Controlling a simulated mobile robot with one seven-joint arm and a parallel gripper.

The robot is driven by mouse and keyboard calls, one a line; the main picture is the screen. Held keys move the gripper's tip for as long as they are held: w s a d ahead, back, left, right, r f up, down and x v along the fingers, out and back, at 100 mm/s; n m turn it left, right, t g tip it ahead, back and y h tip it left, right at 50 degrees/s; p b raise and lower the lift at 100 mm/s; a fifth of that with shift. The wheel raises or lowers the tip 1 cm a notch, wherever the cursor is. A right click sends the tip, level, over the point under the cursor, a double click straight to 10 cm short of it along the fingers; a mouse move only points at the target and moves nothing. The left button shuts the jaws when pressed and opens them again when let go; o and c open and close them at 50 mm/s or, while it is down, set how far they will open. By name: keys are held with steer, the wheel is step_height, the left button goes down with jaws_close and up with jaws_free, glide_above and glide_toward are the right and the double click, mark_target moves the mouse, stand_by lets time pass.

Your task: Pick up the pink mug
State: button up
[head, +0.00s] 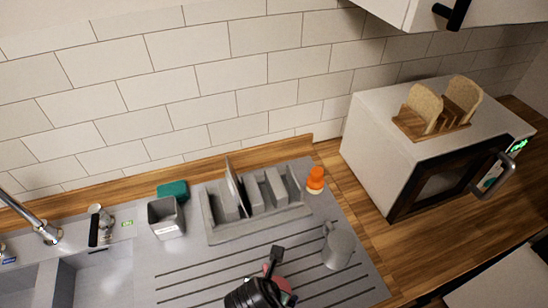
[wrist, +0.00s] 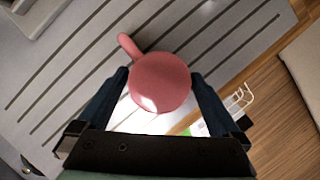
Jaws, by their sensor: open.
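The pink mug (wrist: 160,82) lies between the two fingers of my gripper (wrist: 160,75) in the wrist view, with its handle (wrist: 128,45) toward the upper left. In the head view only a small part of the pink mug (head: 283,284) shows on the ribbed drainboard (head: 220,262), mostly hidden by my gripper (head: 268,282).
A grey mug (head: 339,248) stands on the drainboard, right of my gripper. Behind are a grey dish rack (head: 245,226), an orange-capped bottle (head: 316,180) and a grey holder (head: 166,218). A microwave (head: 420,150) stands at the right, and the sink (head: 95,275) is left.

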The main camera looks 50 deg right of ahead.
steer(key=shift+x, duration=2.3)
steer(key=c, duration=1.3)
